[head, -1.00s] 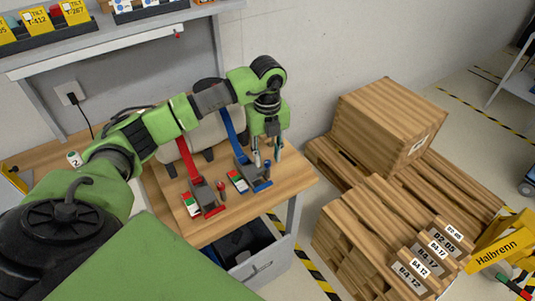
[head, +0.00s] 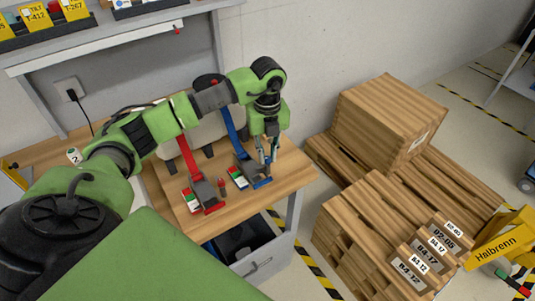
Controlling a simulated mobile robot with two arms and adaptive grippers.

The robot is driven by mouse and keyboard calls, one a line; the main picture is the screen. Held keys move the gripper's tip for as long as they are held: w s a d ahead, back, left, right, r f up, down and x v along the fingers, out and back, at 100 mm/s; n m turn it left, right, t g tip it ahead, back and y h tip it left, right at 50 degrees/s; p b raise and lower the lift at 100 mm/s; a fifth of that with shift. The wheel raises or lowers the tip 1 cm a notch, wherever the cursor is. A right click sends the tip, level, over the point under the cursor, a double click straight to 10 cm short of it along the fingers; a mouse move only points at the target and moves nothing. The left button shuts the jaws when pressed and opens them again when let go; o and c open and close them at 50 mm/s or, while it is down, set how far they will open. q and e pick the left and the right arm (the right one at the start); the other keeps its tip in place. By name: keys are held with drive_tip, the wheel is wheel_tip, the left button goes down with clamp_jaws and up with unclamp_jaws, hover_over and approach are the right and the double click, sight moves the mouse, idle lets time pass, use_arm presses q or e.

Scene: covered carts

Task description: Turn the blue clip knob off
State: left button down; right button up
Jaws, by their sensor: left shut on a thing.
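The blue clip (head: 262,183) sits on the wooden table, with a blue strap (head: 233,132) running up from it and a green, white and red label (head: 238,178) at its left. My left gripper (head: 267,165) comes down from above at the clip's right side. Its fingers are shut on the blue clip knob, which they mostly hide. The red clip (head: 208,205) lies to the left, with its red strap (head: 187,157) and a small upright red knob (head: 221,186). My right gripper is not in view.
The wooden table (head: 285,182) ends just right of the blue clip. A dark-lined drawer or bin (head: 262,262) is below it. Wooden pallets and boxes (head: 385,120) stand on the floor to the right. A shelf with yellow bins (head: 35,20) is above left.

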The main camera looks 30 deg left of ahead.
sight(267, 157)
use_arm(q)
drive_tip(key=m+b, duration=0.2)
drive_tip(key=m, duration=0.1)
drive_tip(key=shift+f+m+b, duration=0.1)
drive_tip(key=shift+m+b, duration=0.2)
drive_tip(key=shift+b, duration=0.05)
drive_tip(key=m+b, duration=0.2)
drive_tip(key=m, duration=0.2)
drive_tip(key=shift+m+b, duration=0.3)
drive_tip(key=shift+b, duration=0.05)
drive_tip(key=m+b, duration=0.2)
drive_tip(key=m, duration=0.2)
drive_tip(key=shift+m+b, duration=0.8)
drive_tip(key=shift+m, duration=1)
drive_tip(key=shift+r+m, duration=0.2)
drive_tip(key=shift+m, duration=0.1)
drive_tip(key=c, duration=2)
unclamp_jaws()
wheel_tip(267, 157, up, 12)
drive_tip(key=shift+f, duration=0.1)
